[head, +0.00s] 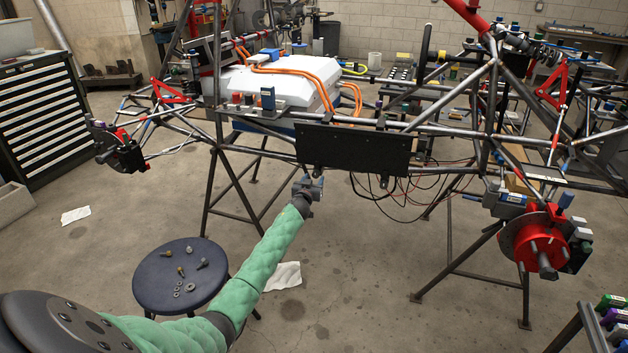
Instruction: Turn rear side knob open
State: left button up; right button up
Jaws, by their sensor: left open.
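The tube chassis (452,130) stands raised on dark metal stands across the middle of the view. I cannot tell for certain which part is the rear side knob. My left gripper (307,186), at the end of my green-sleeved arm, is open, small in the picture, and shows just below the lower left edge of a black panel (352,150). I see nothing held in it. My right gripper is not in view.
A round dark stool (150,280) with loose bolts and washers stands at the lower left. Cables (398,200) hang below the panel. A red wheel hub (540,240) is at the right. A drawer cabinet (45,115) stands at the left. Open floor lies below the panel.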

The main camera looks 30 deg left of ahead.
pick_arm(q)
jog(key=shift+w+a, duration=0.15)
jog(key=shift+w, duration=0.45)
jog(key=c, duration=1)
jog(key=shift+o, duration=0.2)
